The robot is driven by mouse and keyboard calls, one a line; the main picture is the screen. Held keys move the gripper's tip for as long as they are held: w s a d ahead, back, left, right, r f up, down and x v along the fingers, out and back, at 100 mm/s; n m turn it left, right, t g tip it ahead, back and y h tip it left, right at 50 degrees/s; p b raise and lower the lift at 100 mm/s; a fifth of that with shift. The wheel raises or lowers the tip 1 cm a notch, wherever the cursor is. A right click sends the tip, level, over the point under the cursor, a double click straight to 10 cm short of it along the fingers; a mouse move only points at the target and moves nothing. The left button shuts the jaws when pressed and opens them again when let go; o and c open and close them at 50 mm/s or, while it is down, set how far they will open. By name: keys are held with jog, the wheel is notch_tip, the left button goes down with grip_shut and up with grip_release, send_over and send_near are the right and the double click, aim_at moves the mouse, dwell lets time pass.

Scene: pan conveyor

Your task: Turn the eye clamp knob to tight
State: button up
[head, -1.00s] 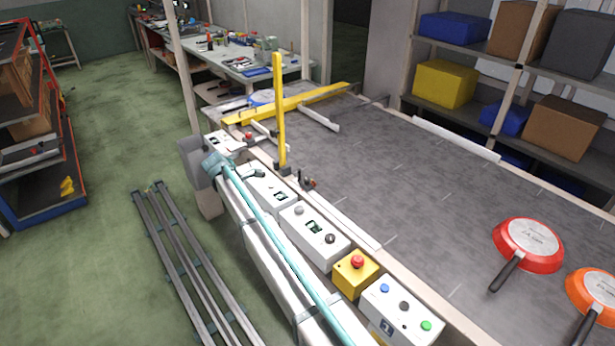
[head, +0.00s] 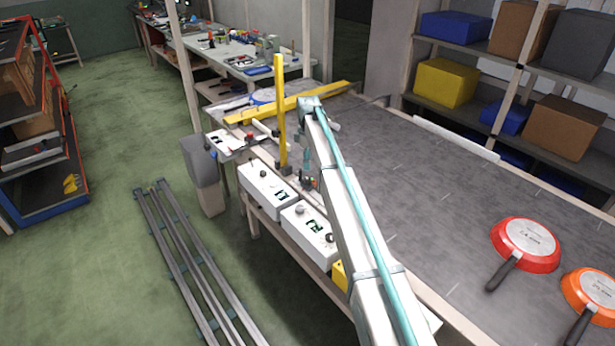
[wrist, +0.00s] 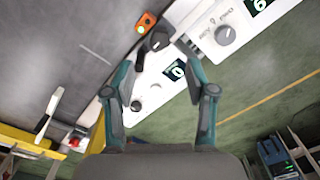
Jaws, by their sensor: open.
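A round dark knob (wrist: 158,41) sits beside a small orange block (wrist: 146,22) at the conveyor's edge in the wrist view; it looks like the eye clamp knob. My gripper (wrist: 160,48) is open, with its fingertips on either side of this knob. I cannot tell whether they touch it. No tight or loose marking is readable. In the head view my gripper (head: 306,162) points down over the conveyor's near edge beside the yellow post (head: 280,115). The knob is too small and partly hidden there to make out.
White control boxes (head: 266,190) with displays line the conveyor edge; one carries a grey knob (wrist: 225,35). My arm partly covers a yellow box (head: 339,276). A yellow bar (head: 300,100) crosses the far end. A red pan (head: 527,243) and an orange pan (head: 590,290) lie on the right.

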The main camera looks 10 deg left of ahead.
aim_at(308, 179)
notch_tip(308, 179, down, 8)
jog(key=shift+f+p, duration=0.1)
jog(key=shift+p, duration=1.05)
jog(key=shift+c, duration=0.2)
grip_shut()
